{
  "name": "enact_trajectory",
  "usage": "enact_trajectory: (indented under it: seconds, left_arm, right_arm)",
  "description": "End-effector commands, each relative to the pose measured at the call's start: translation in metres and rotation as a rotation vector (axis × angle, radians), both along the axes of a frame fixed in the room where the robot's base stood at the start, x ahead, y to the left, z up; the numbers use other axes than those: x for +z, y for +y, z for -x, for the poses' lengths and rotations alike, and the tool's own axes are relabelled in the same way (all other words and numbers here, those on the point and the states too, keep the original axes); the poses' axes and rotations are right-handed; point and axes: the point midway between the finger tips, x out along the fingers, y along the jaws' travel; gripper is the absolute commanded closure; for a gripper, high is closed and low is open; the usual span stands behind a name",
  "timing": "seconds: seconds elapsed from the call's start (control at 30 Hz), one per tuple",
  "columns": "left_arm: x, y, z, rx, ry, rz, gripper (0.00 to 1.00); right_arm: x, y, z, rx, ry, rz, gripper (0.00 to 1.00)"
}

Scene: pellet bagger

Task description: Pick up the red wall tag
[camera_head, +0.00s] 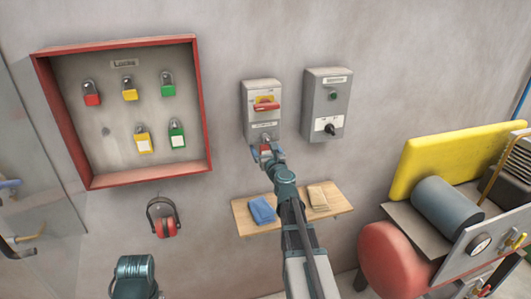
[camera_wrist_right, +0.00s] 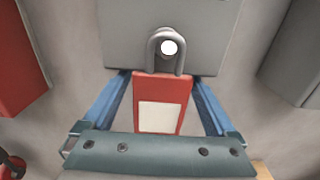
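A red padlock-like tag with a white label (camera_wrist_right: 160,103) hangs by its grey shackle from an eye under a grey wall switch box (camera_head: 262,98). In the head view the red tag is mostly hidden behind my right gripper (camera_head: 266,152), just under that box. In the wrist view my right gripper (camera_wrist_right: 160,80) has its blue fingers spread wide, one on each side of the red tag, with narrow gaps beside it. My left gripper is out of view; only a teal part of my left arm shows at the bottom left.
A red-framed board (camera_head: 120,178) at left holds several padlocks and an empty spot. A grey knob box (camera_head: 326,105) hangs right of the switch box. A small wooden shelf (camera_head: 288,214) carries blue and tan cloths. Red earmuffs (camera_head: 165,226) hang left. A machine (camera_head: 400,260) stands right.

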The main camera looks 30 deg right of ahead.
Motion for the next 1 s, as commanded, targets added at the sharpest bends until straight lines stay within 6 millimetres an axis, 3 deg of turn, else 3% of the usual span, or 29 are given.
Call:
enact_trajectory:
  seconds: [0.03,0.4,0.5,0.87,1.0]
  left_arm:
    - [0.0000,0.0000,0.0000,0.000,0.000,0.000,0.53]
    - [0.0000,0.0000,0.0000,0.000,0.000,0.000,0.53]
    - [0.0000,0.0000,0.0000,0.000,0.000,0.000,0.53]
    - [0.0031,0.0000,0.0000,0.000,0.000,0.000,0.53]
    - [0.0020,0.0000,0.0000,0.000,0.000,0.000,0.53]
  right_arm:
    - [0.0000,-0.0001,0.0000,0.000,0.000,0.000,0.19]
    - [0.0000,-0.0001,0.0001,0.000,0.000,0.000,0.86]
    - [0.0000,-0.0001,0.0001,0.000,0.000,0.000,1.00]
    - [0.0028,0.0012,-0.0013,0.004,0.001,0.000,1.00]
    - [0.0018,0.0048,0.0063,0.005,0.001,0.000,1.00]
